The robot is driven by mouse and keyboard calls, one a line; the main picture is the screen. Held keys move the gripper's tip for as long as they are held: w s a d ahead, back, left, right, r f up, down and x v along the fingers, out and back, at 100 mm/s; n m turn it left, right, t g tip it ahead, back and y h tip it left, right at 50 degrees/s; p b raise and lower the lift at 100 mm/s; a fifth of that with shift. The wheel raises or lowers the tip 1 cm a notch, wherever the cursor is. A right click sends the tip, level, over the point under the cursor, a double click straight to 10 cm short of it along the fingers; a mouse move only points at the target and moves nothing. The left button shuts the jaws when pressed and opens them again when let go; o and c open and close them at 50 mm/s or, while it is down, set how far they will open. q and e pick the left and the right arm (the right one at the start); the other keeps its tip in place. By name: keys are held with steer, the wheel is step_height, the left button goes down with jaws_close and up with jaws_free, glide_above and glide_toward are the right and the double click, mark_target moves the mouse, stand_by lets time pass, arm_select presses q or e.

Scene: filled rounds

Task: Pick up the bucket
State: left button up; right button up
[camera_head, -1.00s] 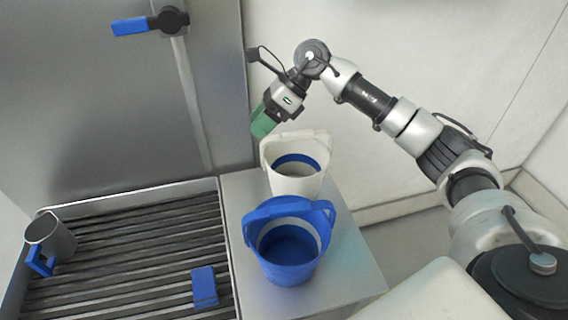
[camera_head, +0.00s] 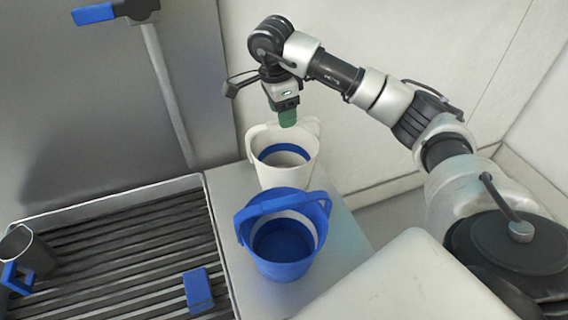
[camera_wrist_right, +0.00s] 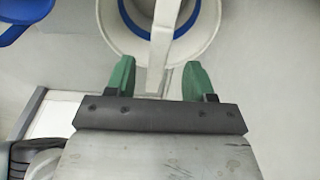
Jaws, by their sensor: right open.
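A white bucket (camera_head: 268,172) with a blue band inside stands at the back of the metal side table. A blue bucket (camera_head: 283,262) stands in front of it, with its blue handle across its far rim. My right gripper (camera_head: 288,118) points down just above the white bucket's far rim. In the right wrist view my right gripper (camera_wrist_right: 158,82) is open, its green fingers on either side of the white bucket's handle (camera_wrist_right: 161,50). I cannot tell if they touch it. The blue bucket's edge (camera_wrist_right: 22,20) shows at the upper left there. My left gripper is not in view.
The metal table (camera_head: 345,235) has bare room right of the buckets. A slatted tray (camera_head: 120,245) to the left holds a metal jug (camera_head: 30,252) and a blue block (camera_head: 198,290). A wall rises close behind the white bucket.

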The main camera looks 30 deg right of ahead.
step_height(320, 180, down, 4)
steer(key=shift+s+d+r, duration=0.1)
steer(key=shift+s+d, duration=0.05)
jaws_close()
stand_by(0.3)
